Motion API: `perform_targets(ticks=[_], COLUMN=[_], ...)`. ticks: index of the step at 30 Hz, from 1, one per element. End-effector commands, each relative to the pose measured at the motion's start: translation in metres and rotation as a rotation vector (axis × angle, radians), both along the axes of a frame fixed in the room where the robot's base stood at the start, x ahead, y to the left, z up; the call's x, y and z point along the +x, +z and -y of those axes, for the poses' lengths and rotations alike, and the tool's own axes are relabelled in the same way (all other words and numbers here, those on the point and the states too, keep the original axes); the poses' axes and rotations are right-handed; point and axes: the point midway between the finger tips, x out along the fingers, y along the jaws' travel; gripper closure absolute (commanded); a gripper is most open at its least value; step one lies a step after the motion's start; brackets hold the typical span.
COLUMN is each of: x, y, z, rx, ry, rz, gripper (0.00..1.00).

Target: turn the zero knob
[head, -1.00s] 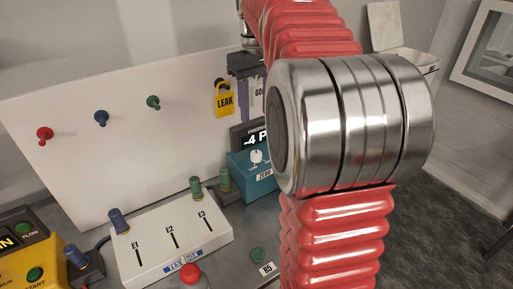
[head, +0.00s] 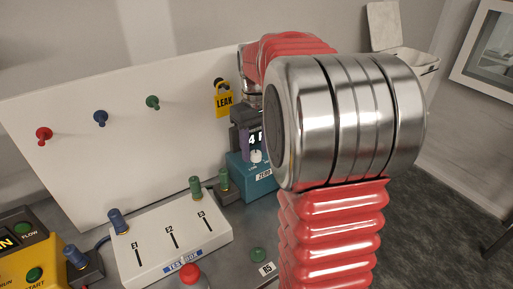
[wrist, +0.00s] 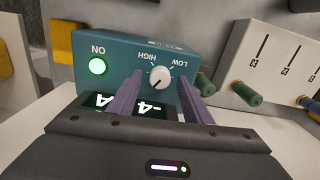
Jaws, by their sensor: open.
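The zero knob is a small white dial (head: 256,156) on the front of a teal box (head: 264,184) labelled ZERO. In the wrist view the knob (wrist: 160,77) appears upside down, between the words LOW and HIGH. My gripper (wrist: 159,84) is open, its two purple fingers reaching toward the box face with the knob between their tips in the picture. I cannot tell whether the fingers touch it. In the head view my gripper (head: 246,148) is just above the box and partly hidden behind my arm. The display (wrist: 130,106) is partly covered by my gripper.
A white test box (head: 172,240) with slots E1, E2 and E3 and green and blue plugs stands to the left. A yellow LEAK tag (head: 224,101) hangs on the white panel (head: 110,160) behind.

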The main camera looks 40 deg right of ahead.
Motion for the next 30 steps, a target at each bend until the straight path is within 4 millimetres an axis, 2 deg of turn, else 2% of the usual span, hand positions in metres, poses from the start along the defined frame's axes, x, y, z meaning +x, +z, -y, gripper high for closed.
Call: perform_targets(ticks=[10, 27, 30], x=[0.0001, 0.0001, 0.0000], y=[-0.0043, -0.0040, -0.0039], z=[-0.0002, -0.0003, 0.0025], rx=[0.000, 0.000, -0.001], ry=[0.000, 0.001, -0.001], rz=[0.000, 0.000, 0.001], gripper=[0.55, 0.95, 0.96])
